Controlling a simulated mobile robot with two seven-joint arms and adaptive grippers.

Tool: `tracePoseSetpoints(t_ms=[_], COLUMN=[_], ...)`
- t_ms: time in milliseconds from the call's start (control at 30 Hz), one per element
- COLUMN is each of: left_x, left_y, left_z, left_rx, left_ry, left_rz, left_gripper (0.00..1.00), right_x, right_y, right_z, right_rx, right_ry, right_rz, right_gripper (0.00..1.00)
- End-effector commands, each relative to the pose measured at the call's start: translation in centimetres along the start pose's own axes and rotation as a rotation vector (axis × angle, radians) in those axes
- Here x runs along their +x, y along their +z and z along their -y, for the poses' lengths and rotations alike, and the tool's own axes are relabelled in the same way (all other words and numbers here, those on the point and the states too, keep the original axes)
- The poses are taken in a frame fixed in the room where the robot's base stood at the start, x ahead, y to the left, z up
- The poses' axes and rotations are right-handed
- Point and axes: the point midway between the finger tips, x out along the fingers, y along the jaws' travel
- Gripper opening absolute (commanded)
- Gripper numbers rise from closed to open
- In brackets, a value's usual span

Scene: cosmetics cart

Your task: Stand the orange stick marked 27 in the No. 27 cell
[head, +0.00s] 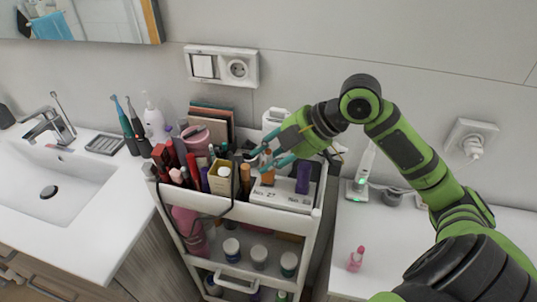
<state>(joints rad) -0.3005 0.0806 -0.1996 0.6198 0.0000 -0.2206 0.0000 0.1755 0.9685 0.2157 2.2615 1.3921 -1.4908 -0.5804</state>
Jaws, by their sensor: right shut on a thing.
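My right gripper (262,162) reaches in from the right over the top tray of the white cart. Its teal fingers are shut on an orange stick (267,179), which is upright and partly hidden by the fingers. The stick's lower end is at or just above the white cell block (290,197), whose front carries a "No. 27" label. I cannot tell whether the stick is inside a cell, and its own marking is too small to read. Another orange-brown stick (245,178) stands just to the left. My left gripper is not in view.
The cart (245,215) has a crowded top tray: a yellowish box (220,181), red and dark tubes at the left, and a dark cable over the front. Jars stand on the shelf below.

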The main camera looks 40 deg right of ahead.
Motion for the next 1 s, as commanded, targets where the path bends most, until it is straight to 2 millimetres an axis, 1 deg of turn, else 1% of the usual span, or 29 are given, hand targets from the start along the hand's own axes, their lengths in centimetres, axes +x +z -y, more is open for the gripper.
tracePoseSetpoints(t_ms=[233,1000], left_x=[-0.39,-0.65], left_y=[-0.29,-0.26], left_z=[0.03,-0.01], left_rx=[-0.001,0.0], left_ry=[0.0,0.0], left_rz=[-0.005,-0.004], left_gripper=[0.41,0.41], right_x=[-0.07,0.0], right_y=[-0.06,0.0], right_z=[-0.04,0.02], right_rx=[0.0,-0.004], right_ry=[0.0,0.0], right_rz=[0.001,0.0], right_gripper=[0.0,0.0])
